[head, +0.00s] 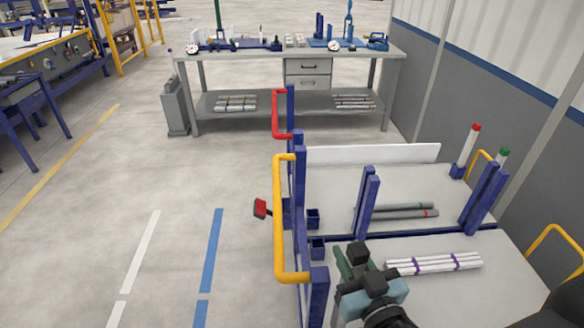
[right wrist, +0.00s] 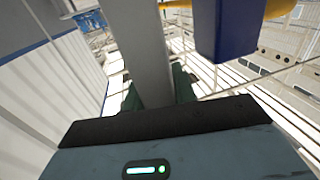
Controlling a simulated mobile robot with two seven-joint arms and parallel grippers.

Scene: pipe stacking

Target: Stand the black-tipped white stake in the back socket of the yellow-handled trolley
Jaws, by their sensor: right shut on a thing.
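My right gripper (head: 345,262) is low in the head view, over the near deck and right of the yellow handle. Its green fingers are shut on a pale shaft, which I take to be the white stake (right wrist: 140,50) in the right wrist view. The stake's black tip cannot be made out for certain. The yellow-handled trolley has its yellow handle (head: 279,225) on blue posts. Two small empty blue sockets (head: 313,218) (head: 317,248) sit beside the handle; the gripper is right of and nearer than both. My left gripper is out of view.
A red-tipped stake (head: 467,150) and a green-tipped stake (head: 497,168) stand at the far right. Blue uprights (head: 367,200) rise from the deck. Grey pipes (head: 405,211) and a white pipe bundle (head: 433,264) lie there. A workbench (head: 295,57) stands behind.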

